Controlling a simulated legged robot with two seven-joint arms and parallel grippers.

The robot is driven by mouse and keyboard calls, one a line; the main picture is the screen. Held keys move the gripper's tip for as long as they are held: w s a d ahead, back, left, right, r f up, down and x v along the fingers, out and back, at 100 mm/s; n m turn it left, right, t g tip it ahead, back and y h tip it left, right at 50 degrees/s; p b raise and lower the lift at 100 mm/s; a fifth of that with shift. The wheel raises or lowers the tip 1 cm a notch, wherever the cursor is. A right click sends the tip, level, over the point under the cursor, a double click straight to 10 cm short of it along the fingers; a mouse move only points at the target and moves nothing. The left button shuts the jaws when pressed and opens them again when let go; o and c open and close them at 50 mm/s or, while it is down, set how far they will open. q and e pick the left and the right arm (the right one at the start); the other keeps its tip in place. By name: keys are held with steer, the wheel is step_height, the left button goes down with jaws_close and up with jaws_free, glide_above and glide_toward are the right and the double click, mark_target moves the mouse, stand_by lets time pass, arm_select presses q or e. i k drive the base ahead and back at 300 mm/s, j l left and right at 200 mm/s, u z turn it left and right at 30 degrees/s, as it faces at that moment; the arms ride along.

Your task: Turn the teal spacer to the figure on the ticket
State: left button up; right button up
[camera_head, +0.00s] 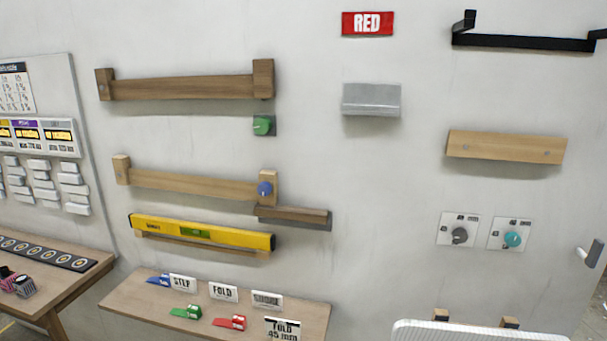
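The teal spacer knob (512,239) sits on a small white plate (496,234) on the wall at the right. The marks around it are too small to read. A white card (283,329) at the front edge of the lower shelf reads "FOLD" and "45 mm"; it looks like the ticket, and its bottom is cut off by the frame. Neither of my grippers is in view.
A grey knob (459,235) on a like plate is left of the teal one. A wooden block (505,147) is above. A pale perforated panel (480,331) is below. The shelf (118,299) holds wedges and label cards. A yellow level (200,232) hangs left.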

mark_target(512, 239)
steer(key=z, duration=1.25)
